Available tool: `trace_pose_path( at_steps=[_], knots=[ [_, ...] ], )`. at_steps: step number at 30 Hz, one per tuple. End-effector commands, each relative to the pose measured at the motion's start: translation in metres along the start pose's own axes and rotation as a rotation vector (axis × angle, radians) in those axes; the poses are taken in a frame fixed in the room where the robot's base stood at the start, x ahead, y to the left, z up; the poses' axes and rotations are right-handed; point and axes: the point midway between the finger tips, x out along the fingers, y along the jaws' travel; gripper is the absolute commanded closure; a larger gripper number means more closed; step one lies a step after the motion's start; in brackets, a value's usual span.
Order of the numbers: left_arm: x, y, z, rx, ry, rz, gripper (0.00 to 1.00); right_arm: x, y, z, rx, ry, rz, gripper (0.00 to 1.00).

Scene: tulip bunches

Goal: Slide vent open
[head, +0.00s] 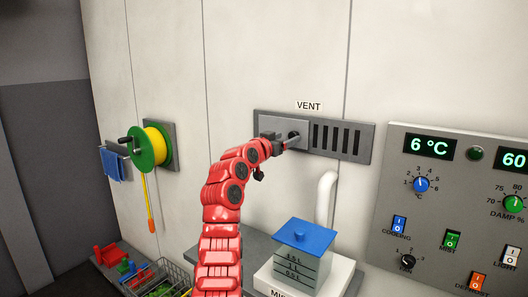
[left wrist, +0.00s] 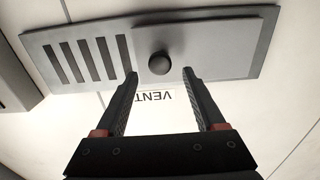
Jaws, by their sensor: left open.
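The vent (head: 362,142) is a grey wall plate under a "VENT" label. A lighter sliding cover (left wrist: 205,55) with a dark round knob (left wrist: 159,63) lies over its left part in the head view. Several dark slots (head: 335,138) show uncovered to the right of the cover. My left gripper (head: 288,141) is at the knob, and its open fingers (left wrist: 160,76) point at the plate in the left wrist view. The knob appears between the two fingertips, with a gap on each side. The gripper partly hides the knob in the head view. My right gripper is not in view.
A control panel (head: 437,175) with displays and switches is on the right wall. A blue-lidded container (head: 303,237) and a white pipe (head: 326,195) stand below the vent. A green and yellow hose reel (head: 150,146) hangs at left. The wall around the vent is clear.

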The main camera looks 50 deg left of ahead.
Motion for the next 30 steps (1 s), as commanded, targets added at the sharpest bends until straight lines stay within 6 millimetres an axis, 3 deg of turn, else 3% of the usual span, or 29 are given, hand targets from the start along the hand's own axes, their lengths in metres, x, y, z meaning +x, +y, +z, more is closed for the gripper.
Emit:
trace_pose_path(
  at_steps=[12, 18, 30],
  knots=[
    [-0.089, -0.002, 0.004, 0.004, -0.002, -0.004, 0.29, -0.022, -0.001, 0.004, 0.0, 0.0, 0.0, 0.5],
    [-0.123, 0.0, 0.002, 0.004, -0.001, -0.002, 0.29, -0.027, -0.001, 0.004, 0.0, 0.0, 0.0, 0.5],
    [-0.134, 0.001, 0.001, 0.001, -0.003, 0.001, 0.29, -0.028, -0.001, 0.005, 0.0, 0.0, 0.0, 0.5]
  ],
)
